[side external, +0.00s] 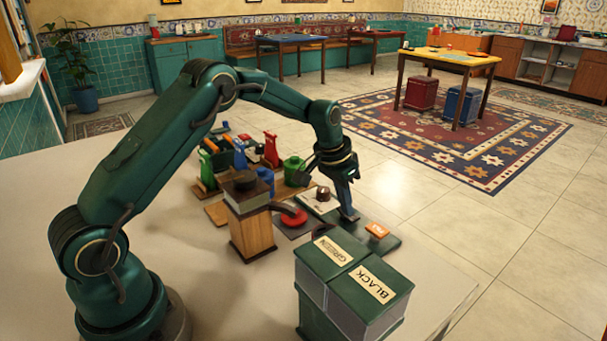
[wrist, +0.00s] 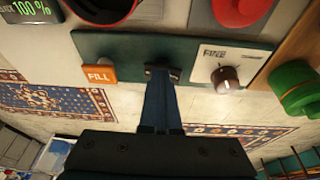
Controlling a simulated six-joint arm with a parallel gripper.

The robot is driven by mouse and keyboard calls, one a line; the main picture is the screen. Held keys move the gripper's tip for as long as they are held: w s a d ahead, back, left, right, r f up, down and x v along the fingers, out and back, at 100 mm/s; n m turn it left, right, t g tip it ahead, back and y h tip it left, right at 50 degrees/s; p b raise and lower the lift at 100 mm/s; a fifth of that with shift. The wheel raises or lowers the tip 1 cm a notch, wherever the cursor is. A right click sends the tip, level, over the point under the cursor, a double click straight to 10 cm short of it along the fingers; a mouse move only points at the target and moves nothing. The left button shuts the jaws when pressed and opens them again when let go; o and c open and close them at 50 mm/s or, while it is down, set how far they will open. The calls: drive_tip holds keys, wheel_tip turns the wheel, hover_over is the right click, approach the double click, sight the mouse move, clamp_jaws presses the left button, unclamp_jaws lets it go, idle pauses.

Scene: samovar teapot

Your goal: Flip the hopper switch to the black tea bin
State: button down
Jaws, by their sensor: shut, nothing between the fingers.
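The bin box stands at the front right of the side view, with a lid labelled GREEN (side external: 333,250) and a lid labelled BLACK (side external: 371,287). Behind it lies a dark green panel (side external: 390,245), which also shows in the wrist view (wrist: 118,46). The panel carries an orange FILL button (side external: 377,230), also in the wrist view (wrist: 98,74). My gripper (side external: 349,217) is shut and empty, pointing down at the panel between the FILL button and the white dial plate. Its tips (wrist: 162,72) meet a small dark piece there. I cannot make out the hopper switch's lever or its position; the fingers cover that spot.
The white plate marked FINE has a brown knob (wrist: 226,78), close beside my fingers. A red round part (side external: 293,216), a wooden stand with a dark top (side external: 253,235) and several coloured canisters crowd the table to the left. The table's front left is bare.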

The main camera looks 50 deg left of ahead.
drive_tip(key=shift+a, duration=0.35)
drive_tip(key=shift+r, duration=0.1)
drive_tip(key=shift+a+r, duration=0.1)
drive_tip(key=shift+r, duration=0.2)
drive_tip(key=w+v, duration=0.1)
drive_tip(key=v, duration=1.2)
drive_tip(key=shift+d+r, duration=0.2)
drive_tip(key=shift+d, duration=0.05)
